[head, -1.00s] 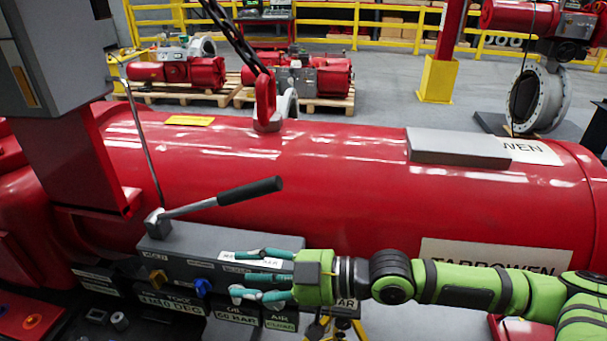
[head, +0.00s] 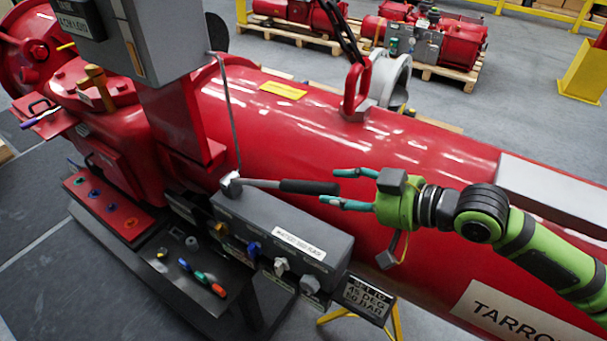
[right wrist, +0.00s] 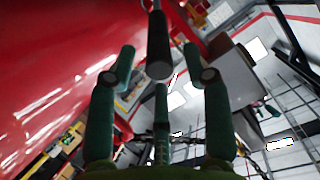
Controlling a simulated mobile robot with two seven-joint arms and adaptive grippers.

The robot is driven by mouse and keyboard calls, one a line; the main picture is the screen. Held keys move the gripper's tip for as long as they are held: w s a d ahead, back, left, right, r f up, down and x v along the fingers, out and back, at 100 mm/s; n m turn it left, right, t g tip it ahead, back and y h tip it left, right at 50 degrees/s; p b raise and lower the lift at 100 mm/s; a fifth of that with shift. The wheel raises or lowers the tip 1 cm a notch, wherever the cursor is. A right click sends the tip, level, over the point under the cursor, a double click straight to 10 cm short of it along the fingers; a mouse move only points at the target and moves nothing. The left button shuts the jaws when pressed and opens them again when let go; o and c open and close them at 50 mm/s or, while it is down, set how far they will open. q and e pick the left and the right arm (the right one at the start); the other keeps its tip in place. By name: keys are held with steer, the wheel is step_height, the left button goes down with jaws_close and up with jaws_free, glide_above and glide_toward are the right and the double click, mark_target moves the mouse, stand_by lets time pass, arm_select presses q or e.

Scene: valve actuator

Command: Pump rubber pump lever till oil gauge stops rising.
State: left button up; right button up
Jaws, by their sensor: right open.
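The pump lever (head: 275,185) is a metal rod with a black rubber grip (head: 310,187). It pivots at the left end of a dark grey pump block (head: 285,222) and points right, nearly level. My right gripper (head: 340,188) is open, with its green fingers around or just beyond the grip's right end. In the right wrist view the grip (right wrist: 158,50) points toward the palm, between the open fingers (right wrist: 160,80); I cannot tell whether any finger touches it. The oil gauge is not clearly readable. My left gripper is not in view.
The large red cylinder (head: 300,130) lies behind the lever. A grey cabinet (head: 165,40) stands above at the left. Blue and grey knobs (head: 254,248) line the block's front. A black panel (head: 185,275) with coloured pens sits below. A sign (head: 367,297) hangs at the block's right.

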mark_target(313, 189)
steer(key=shift+w+a+f+p, duration=0.15)
steer(key=shift+w+a+p, duration=0.2)
steer(key=shift+w, duration=0.05)
steer(key=p+x, duration=0.2)
steer(key=x, duration=0.2)
steer(key=shift+w+a+f, duration=0.1)
steer(key=shift+w+a, duration=0.1)
steer(key=shift+a, duration=0.2)
steer(key=shift+w+a+f+p, duration=0.25)
steer(key=shift+w+a+p, duration=0.05)
steer(key=shift+f, duration=0.1)
jaws_close()
